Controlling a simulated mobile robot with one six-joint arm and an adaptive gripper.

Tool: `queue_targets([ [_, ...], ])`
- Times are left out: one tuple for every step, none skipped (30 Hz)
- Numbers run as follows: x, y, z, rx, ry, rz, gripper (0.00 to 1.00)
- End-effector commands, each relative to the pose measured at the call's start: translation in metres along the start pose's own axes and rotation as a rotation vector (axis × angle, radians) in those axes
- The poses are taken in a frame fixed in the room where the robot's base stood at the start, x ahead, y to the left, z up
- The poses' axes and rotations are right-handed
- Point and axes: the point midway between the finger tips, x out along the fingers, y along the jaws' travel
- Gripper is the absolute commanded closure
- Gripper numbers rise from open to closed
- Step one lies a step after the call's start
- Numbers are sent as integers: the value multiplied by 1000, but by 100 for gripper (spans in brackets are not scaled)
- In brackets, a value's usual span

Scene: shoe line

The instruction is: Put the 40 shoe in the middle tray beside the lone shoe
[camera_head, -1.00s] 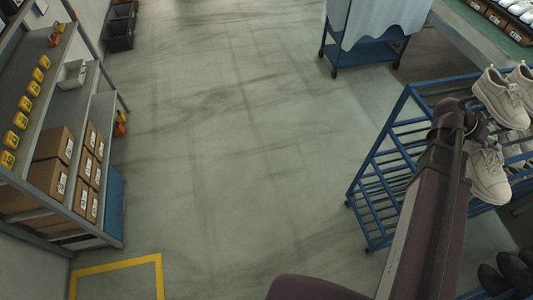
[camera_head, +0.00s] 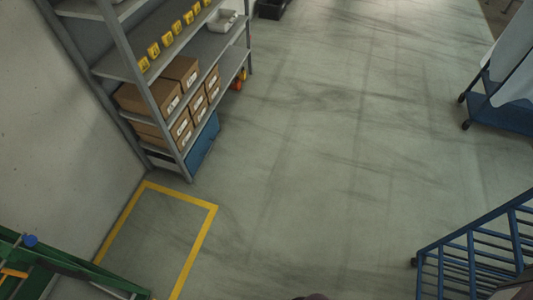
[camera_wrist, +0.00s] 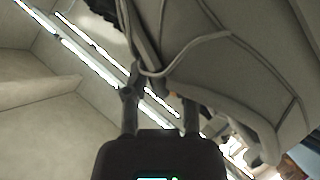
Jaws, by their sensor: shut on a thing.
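A pale grey-beige shoe (camera_wrist: 225,75) fills much of the upper right of the wrist view, close to the camera. My gripper (camera_wrist: 160,95) is shut on it, with its two dark fingers reaching up to the shoe's edge. Only part of the shoe shows, and no size mark can be read on it. The head view shows neither my gripper nor the held shoe. No tray with a lone shoe can be made out in either view.
A grey shelf (camera_head: 205,48) with yellow number tags (camera_head: 167,40) and brown boxes (camera_head: 165,95) stands at the upper left. A blue rack (camera_head: 470,262) is at lower right, a blue cart (camera_head: 500,115) at upper right, a green frame (camera_head: 60,262) at lower left. The middle floor is clear.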

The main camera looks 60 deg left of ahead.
Motion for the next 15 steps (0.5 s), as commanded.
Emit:
queue_targets([
  [8,-12,11,0,0,1,100],
  [10,-15,14,0,0,1,100],
  [13,-20,18,0,0,1,100],
  [15,-23,20,0,0,1,100],
  [17,-26,23,0,0,1,100],
  [20,-30,27,0,0,1,100],
  [22,-33,30,0,0,1,100],
  [24,-37,33,0,0,1,100],
  [27,-41,36,0,0,1,100],
  [29,-44,39,0,0,1,100],
  [31,-47,42,0,0,1,100],
  [34,-51,46,0,0,1,100],
  [36,-54,49,0,0,1,100],
  [38,-58,52,0,0,1,100],
  [41,-62,55,0,0,1,100],
])
